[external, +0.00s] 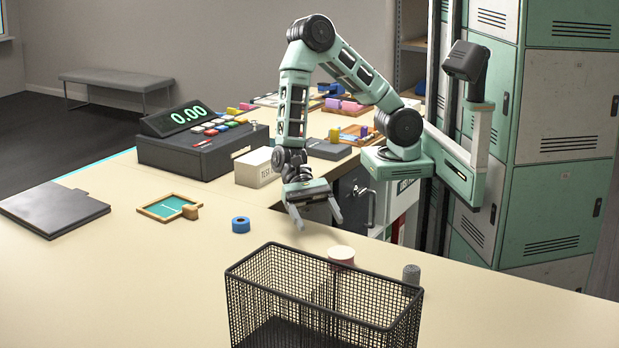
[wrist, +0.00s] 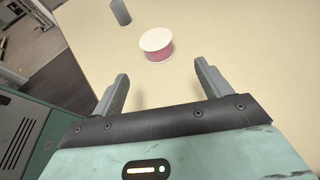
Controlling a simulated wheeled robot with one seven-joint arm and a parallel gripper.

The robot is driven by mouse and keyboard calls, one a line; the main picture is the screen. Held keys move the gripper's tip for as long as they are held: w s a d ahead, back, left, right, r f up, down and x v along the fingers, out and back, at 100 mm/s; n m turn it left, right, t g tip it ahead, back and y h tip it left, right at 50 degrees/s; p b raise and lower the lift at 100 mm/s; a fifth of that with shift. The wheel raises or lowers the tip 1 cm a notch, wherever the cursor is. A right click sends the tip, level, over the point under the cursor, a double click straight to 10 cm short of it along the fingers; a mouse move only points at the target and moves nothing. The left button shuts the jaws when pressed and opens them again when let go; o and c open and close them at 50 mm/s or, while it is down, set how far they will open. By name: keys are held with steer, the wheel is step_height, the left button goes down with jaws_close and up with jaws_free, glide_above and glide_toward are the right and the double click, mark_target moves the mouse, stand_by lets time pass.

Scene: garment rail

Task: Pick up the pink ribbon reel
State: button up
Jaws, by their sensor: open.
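The pink ribbon reel (external: 341,255) stands on the counter just behind the wire basket, its white top disc facing up. In the wrist view the reel (wrist: 156,47) shows its pink side and white top, ahead of and between the fingertips. My gripper (external: 319,219) is open and empty, above the counter, to the left of and behind the reel in the external view. In the wrist view my gripper (wrist: 161,80) has its two fingers spread apart, with the reel beyond them and not touching.
A black wire basket (external: 262,290) stands close in front of the reel. A grey cylinder (external: 411,274) is to its right and shows in the wrist view (wrist: 120,12). A blue ring-shaped reel (external: 241,225) lies left. The counter's left part holds a dark clipboard-like slab (external: 52,208).

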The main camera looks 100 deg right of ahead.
mark_target(336, 247)
steer(key=x, duration=0.7)
steer(key=shift+s+a+f+p, duration=0.1)
steer(key=shift+a+p, duration=0.15)
steer(key=shift+p, duration=0.15)
steer(key=x, duration=0.2)
steer(key=p+x, duration=0.1)
steer(key=x, duration=0.1)
steer(key=shift+s+a, duration=0.2)
steer(key=shift+s, duration=0.05)
steer(key=shift+a+f, duration=0.1)
steer(key=shift+a, duration=0.3)
steer(key=c, duration=1)
